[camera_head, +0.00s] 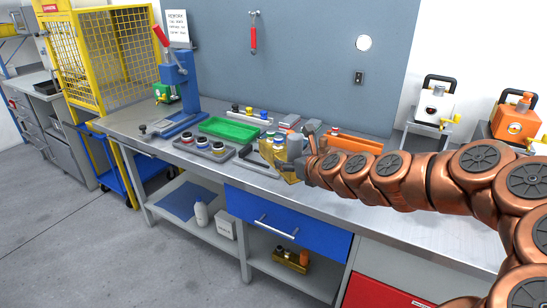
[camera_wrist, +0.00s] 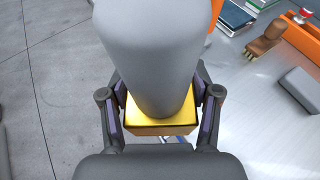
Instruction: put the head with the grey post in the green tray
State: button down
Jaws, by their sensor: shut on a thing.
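My gripper (camera_wrist: 160,112) is shut on the head with the grey post. Its square brass block (camera_wrist: 165,128) sits between the two fingers, and its thick grey post (camera_wrist: 152,60) points up toward the wrist camera, filling much of that view. In the head view my gripper (camera_head: 302,165) is near the bench's front edge, with the brass block (camera_head: 290,177) partly showing. The green tray (camera_head: 228,130) lies on the bench to the left of my gripper and farther back; no head shows in it.
A grey tray (camera_head: 188,148) with several round-topped heads stands in front of the green tray. A blue press (camera_head: 180,85) is behind to the left. An orange tray (camera_head: 350,144) is at the back right. A brown brush-like thing (camera_wrist: 265,46) lies on the bench.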

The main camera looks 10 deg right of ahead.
aim_at(228, 132)
jog(key=k, duration=0.65)
jog(key=u, duration=0.4)
jog(key=i, duration=0.4)
jog(key=u, duration=0.95)
jog(key=i, duration=1.55)
jog(key=z, duration=0.85)
jog(key=i, duration=0.4)
jog(key=z, duration=0.5)
